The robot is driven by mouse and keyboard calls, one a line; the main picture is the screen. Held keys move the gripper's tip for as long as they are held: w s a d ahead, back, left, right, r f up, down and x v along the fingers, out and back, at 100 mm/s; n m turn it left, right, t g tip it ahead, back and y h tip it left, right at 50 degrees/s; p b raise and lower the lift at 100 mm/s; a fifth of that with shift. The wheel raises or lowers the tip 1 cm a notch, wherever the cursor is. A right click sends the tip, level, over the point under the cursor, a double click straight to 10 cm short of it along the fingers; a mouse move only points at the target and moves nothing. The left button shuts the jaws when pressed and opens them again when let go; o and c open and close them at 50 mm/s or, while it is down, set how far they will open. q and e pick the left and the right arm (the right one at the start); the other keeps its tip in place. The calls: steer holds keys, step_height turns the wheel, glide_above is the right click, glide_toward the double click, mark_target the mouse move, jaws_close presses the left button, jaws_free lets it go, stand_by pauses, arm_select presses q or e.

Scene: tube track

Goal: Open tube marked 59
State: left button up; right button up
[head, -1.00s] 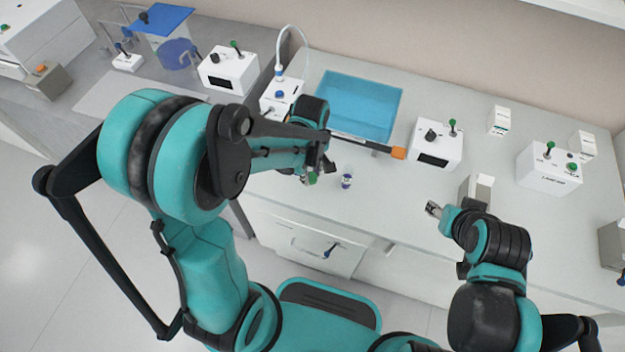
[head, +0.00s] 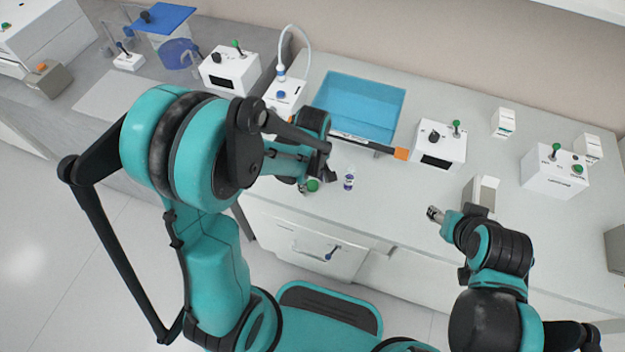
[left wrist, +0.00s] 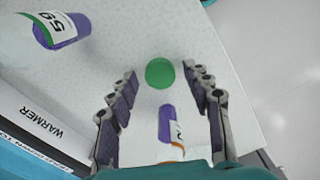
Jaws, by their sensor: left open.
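A small tube with a purple end and white label (left wrist: 62,30) shows at the top left of the left wrist view; its marking looks like 59. It appears to be the small tube (head: 348,180) standing on the counter in the head view. My left gripper (left wrist: 160,95) is open. Between its fingers are a green round cap (left wrist: 159,72) and a second purple tube with a label (left wrist: 166,122); I cannot tell whether they are joined. The green cap also shows in the head view (head: 312,186). My right gripper (head: 434,214) is apart from the tubes, its jaws unclear.
A box labelled WARMER (left wrist: 40,120) lies close to my left gripper. A blue bin (head: 358,104) stands behind it. White control boxes (head: 441,145) stand at the back right. The counter's front edge is near; the counter between my grippers is mostly clear.

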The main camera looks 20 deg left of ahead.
mark_target(313, 184)
arm_select(q)
step_height(313, 184, up, 11)
steer(key=p, duration=0.5)
steer(key=s+a+r+m+t, duration=0.2)
steer(key=s+r+m+t, duration=0.5)
steer(key=m, duration=0.5)
step_height(313, 184, up, 3)
steer(key=shift+s+a+f+m, duration=0.1)
steer(key=shift+s+a+m, duration=0.2)
steer(key=shift+s, duration=0.2)
